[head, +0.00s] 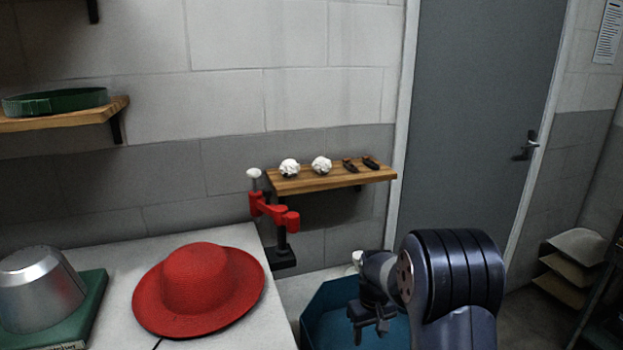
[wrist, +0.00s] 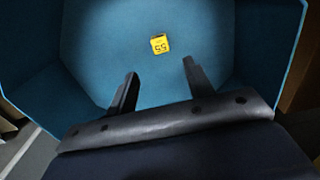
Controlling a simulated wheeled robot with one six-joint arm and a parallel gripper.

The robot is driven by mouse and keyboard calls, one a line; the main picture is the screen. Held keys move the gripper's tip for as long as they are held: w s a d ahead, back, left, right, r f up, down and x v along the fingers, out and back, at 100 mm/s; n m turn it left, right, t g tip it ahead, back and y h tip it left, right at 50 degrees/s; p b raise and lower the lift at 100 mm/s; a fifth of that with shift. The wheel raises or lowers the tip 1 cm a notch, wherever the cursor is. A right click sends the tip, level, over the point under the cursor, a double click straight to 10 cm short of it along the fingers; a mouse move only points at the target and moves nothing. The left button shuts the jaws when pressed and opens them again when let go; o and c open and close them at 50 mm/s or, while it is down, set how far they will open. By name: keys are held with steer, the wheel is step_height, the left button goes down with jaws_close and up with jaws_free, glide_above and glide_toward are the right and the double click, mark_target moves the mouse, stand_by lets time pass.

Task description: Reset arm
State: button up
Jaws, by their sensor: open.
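My gripper (head: 369,322) is in front of and above a blue bin (head: 316,306) at the lower middle of the head view. In the wrist view my gripper (wrist: 157,88) has its two dark fingers spread apart with nothing between them. Beyond the fingertips, a small yellow tag marked 55 (wrist: 159,44) lies inside the blue bin (wrist: 110,35). My arm hides part of the bin in the head view.
A red hat (head: 200,285) lies on the white table (head: 125,258), right of a metal hat form (head: 38,288) on a green base. A red clamp-like device (head: 270,210) stands at the table's corner. A wooden shelf (head: 330,181) holds two white balls and dark items.

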step_height(320, 180, down, 10)
steer(key=shift+f, duration=0.1)
steer(key=shift+r, duration=0.35)
step_height(320, 180, up, 10)
steer(key=f, duration=0.1)
step_height(320, 180, down, 10)
steer(key=shift+f+b, duration=0.1)
steer(key=shift+b, duration=0.3)
step_height(320, 180, up, 21)
steer(key=p, duration=1.4)
